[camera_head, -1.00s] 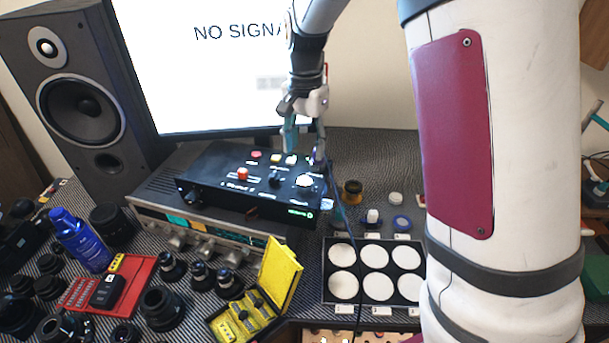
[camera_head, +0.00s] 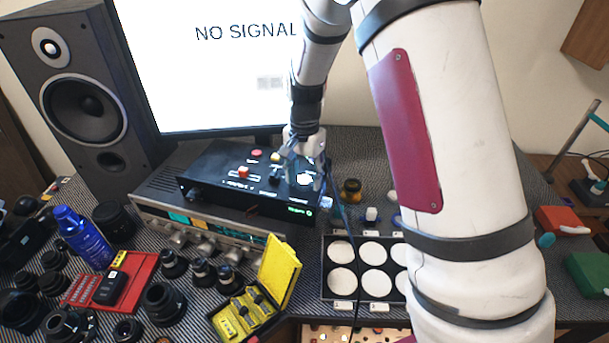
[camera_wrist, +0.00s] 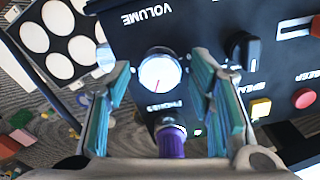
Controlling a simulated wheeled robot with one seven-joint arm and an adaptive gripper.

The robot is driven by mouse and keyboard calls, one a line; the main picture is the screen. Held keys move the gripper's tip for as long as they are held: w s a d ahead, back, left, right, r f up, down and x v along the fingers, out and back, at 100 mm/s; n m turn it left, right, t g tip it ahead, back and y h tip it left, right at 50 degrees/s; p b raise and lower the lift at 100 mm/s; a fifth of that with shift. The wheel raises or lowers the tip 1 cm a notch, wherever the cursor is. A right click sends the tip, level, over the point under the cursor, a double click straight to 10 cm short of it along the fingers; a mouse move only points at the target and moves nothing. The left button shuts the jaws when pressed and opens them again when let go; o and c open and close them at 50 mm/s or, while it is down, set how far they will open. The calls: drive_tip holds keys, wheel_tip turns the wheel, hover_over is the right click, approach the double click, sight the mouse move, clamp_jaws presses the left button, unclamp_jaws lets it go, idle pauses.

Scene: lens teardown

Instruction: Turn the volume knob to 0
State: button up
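The volume knob (camera_wrist: 160,72) is a pale round dial with a red pointer line, on the black control box (camera_head: 225,190). In the wrist view the printed word VOLUME appears upside down above it, and the red line points down, slightly left. My gripper (camera_wrist: 161,66) is open, with one teal-padded finger on each side of the knob and visible gaps between. In the head view my gripper (camera_head: 305,178) is over the right end of the box, partly covering the knob (camera_head: 305,179). Whether the fingertips reach knob height is unclear.
A purple plug (camera_wrist: 171,141) sits in the phones socket close to the knob, between the fingers' bases. A black selector knob (camera_wrist: 242,50), yellow button (camera_wrist: 260,108) and red button (camera_wrist: 304,98) are beside it. A tray of white discs (camera_head: 327,262) lies to the right.

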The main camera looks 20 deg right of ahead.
drive_tip(key=c, duration=0.9)
drive_tip(key=shift+n, duration=0.3)
drive_tip(key=n, duration=0.4)
drive_tip(key=shift+n+b, duration=0.3)
drive_tip(key=n, duration=0.5)
drive_tip(key=shift+n, duration=0.3)
drive_tip(key=n, duration=0.6)
drive_tip(key=shift+a, duration=0.1)
drive_tip(key=n, duration=0.3)
drive_tip(key=shift+n+p, duration=0.35)
drive_tip(key=shift+n, duration=1.65)
drive_tip(key=shift+p, duration=0.3)
